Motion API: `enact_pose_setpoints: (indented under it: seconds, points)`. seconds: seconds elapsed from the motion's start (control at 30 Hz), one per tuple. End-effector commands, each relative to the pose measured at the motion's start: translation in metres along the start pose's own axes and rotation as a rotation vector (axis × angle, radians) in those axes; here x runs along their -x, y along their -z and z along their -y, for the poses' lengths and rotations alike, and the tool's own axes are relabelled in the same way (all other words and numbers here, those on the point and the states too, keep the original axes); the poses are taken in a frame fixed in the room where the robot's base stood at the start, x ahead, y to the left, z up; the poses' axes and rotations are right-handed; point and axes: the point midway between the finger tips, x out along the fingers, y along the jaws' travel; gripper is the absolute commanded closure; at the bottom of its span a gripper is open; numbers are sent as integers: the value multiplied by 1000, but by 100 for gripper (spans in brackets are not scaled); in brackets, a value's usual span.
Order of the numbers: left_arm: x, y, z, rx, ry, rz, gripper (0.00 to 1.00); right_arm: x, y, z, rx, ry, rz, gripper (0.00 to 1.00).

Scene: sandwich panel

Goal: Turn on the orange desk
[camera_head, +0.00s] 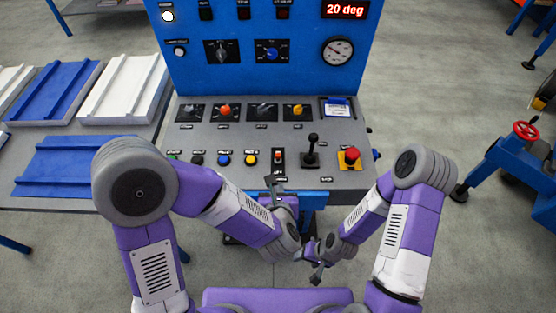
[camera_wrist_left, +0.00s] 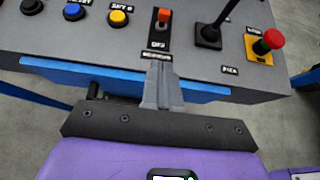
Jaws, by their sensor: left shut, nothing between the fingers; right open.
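The grey control desk (camera_head: 190,142) with its blue upright panel (camera_head: 200,75) stands in front of me. On its front row is a small switch with an orange-red top (camera_head: 278,154) in a dark plate; it also shows in the left wrist view (camera_wrist_left: 163,16). The desk's back row has an orange-red knob (camera_head: 225,111) and a yellow-orange knob (camera_head: 298,110). My left gripper (camera_head: 276,181) is shut and empty, its tips near the desk's front edge just short of the switch; it fills the lower wrist view (camera_wrist_left: 160,72). My right gripper (camera_head: 317,273) is open and empty, low in front of the desk.
Right of the switch stand a black joystick (camera_head: 312,152) and a red mushroom button (camera_head: 350,154) on a yellow base. Left of it are blue (camera_head: 223,159) and yellow (camera_head: 250,159) push buttons. A display (camera_head: 345,10) reads 20 deg. Panels lie on the left table.

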Motion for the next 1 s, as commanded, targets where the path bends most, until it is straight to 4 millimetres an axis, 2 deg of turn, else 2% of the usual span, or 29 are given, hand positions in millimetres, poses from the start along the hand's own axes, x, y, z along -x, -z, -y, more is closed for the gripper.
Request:
enact_pose_setpoints:
  seconds: [0.03,0.2,0.3,0.57,0.6,0.7,1.0]
  points:
    - [-1,-3,0,-2,-2,-6,100,10,0,4,0,0,0,37]
    - [-12,-1,0,-1,3,-6,100,29,-1,11,0,0,-1,37]
    - [-40,3,0,4,0,-2,100,18,-1,7,0,0,-1,37]
    - [-94,2,0,2,2,0,100,10,0,4,0,0,0,37]
    - [-98,-7,0,4,2,4,100,12,0,4,0,0,0,37]
    - [-106,-18,0,3,3,3,100,14,0,5,0,0,0,37]
    - [-117,-28,0,0,3,0,100,14,0,5,0,0,0,37]
